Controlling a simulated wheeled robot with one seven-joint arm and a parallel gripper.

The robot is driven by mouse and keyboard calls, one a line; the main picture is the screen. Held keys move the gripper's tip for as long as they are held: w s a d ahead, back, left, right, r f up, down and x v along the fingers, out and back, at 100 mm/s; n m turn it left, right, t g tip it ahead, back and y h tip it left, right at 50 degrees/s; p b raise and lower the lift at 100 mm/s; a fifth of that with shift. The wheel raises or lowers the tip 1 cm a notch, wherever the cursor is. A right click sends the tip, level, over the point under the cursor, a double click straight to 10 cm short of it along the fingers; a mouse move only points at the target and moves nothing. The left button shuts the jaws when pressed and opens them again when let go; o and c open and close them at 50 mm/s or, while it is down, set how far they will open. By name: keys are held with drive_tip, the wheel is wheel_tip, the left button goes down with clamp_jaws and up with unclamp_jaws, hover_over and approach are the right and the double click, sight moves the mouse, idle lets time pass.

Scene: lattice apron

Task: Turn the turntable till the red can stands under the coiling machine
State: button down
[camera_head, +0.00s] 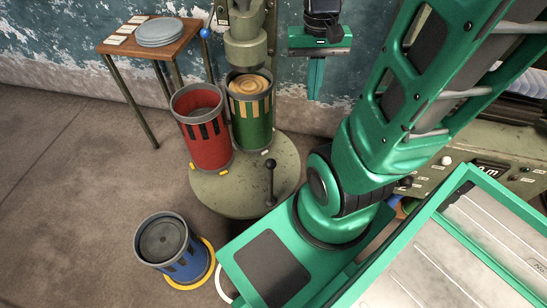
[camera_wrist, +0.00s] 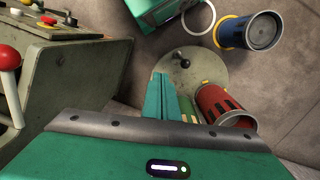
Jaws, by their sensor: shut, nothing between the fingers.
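The round grey turntable (camera_head: 230,194) stands on the floor with an upright black-knobbed handle (camera_head: 270,184) near its front right edge. The red can (camera_head: 208,147) stands at its left. The green can (camera_head: 253,131), filled with coiled sliver, stands at the back, directly below the coiling machine (camera_head: 245,48). My gripper (camera_head: 315,97) is shut and empty, above and to the right of the turntable. In the wrist view, its fingers (camera_wrist: 163,76) partly hide the green can (camera_wrist: 190,112); the red can (camera_wrist: 218,103) and handle (camera_wrist: 182,57) are clear.
A blue can (camera_head: 173,249) stands on the floor within a yellow ring, front left. A wooden table (camera_head: 118,48) with grey discs is at back left. A machine with controls (camera_head: 475,165) is at right. Floor left of the turntable is free.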

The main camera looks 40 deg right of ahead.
drive_tip(key=w+d+f+m+y, duration=0.1)
drive_tip(key=w+f+m, duration=0.1)
drive_tip(key=w+f, duration=0.5)
drive_tip(key=w+d+f+m+g+y, duration=0.1)
drive_tip(key=w+f, duration=0.1)
drive_tip(key=f, duration=1)
drive_tip(key=w+d+f+m+y, duration=0.1)
drive_tip(key=w+f+m+y, duration=0.1)
drive_tip(key=w+f, duration=0.5)
drive_tip(key=s+a+f, duration=0.3)
drive_tip(key=f, duration=0.2)
drive_tip(key=s+a+f, duration=0.3)
drive_tip(key=f, duration=0.3)
drive_tip(key=shift+a+f, duration=0.25)
drive_tip(key=shift+a, duration=0.05)
